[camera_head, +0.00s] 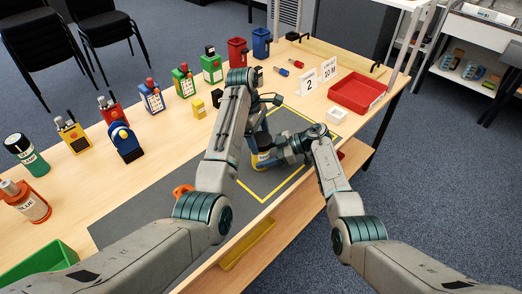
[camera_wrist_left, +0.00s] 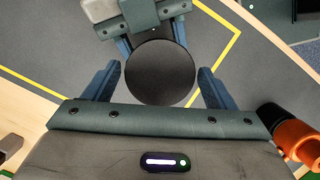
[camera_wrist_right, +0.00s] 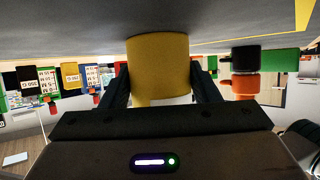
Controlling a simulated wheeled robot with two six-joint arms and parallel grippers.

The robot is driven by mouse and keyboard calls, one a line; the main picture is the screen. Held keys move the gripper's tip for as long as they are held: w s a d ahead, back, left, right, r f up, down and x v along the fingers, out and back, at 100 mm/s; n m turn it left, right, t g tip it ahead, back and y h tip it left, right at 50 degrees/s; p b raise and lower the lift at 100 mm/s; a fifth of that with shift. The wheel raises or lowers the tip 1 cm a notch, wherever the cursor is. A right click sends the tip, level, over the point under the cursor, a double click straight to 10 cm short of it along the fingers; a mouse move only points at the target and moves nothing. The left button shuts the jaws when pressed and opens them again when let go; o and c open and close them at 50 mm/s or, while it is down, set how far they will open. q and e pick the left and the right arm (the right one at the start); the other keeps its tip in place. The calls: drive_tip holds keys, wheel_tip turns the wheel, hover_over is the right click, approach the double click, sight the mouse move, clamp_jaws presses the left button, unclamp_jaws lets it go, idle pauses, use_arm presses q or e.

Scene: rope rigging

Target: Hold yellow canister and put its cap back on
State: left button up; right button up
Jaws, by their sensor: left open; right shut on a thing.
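The yellow canister (camera_head: 262,161) stands on the grey mat inside the yellow outline, partly hidden by my arms. In the right wrist view the yellow canister (camera_wrist_right: 158,62) sits between the fingers of my right gripper (camera_head: 277,158), which is shut on its side. My left gripper (camera_head: 260,137) is above the canister, pointing down. In the left wrist view a round black cap (camera_wrist_left: 160,72) lies between its open fingers, with small gaps on both sides. The cap is seen from above, over the canister; its seating is hidden.
An orange object with a black end (camera_wrist_left: 292,136) lies near my left gripper. A red tray (camera_head: 356,93) and a white block (camera_head: 336,115) are at the right.

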use_arm(q)
drive_tip(key=m, duration=0.4)
drive_tip(key=shift+w+g, duration=0.1)
drive_tip(key=shift+g, duration=0.3)
drive_tip(key=n+t, duration=0.1)
drive_tip(key=n, duration=0.5)
drive_tip(key=shift+s, duration=0.2)
drive_tip(key=n+t, duration=0.1)
drive_tip(key=n, duration=0.5)
drive_tip(key=shift+s+t, duration=0.1)
drive_tip(key=shift+t, duration=0.3)
drive_tip(key=shift+n, duration=0.3)
drive_tip(key=shift+c, duration=0.2)
drive_tip(key=c, duration=0.8)
drive_tip(key=shift+o, duration=0.2)
drive_tip(key=m, duration=0.3)
drive_tip(key=m+g, duration=0.1)
drive_tip(key=m, duration=0.3)
drive_tip(key=shift+w+g, duration=0.2)
drive_tip(key=shift+g, duration=0.1)
drive_tip(key=m+g, duration=0.1)
drive_tip(key=m, duration=0.4)
drive_tip(key=shift+w+m, duration=0.1)
drive_tip(key=shift+m, duration=0.3)
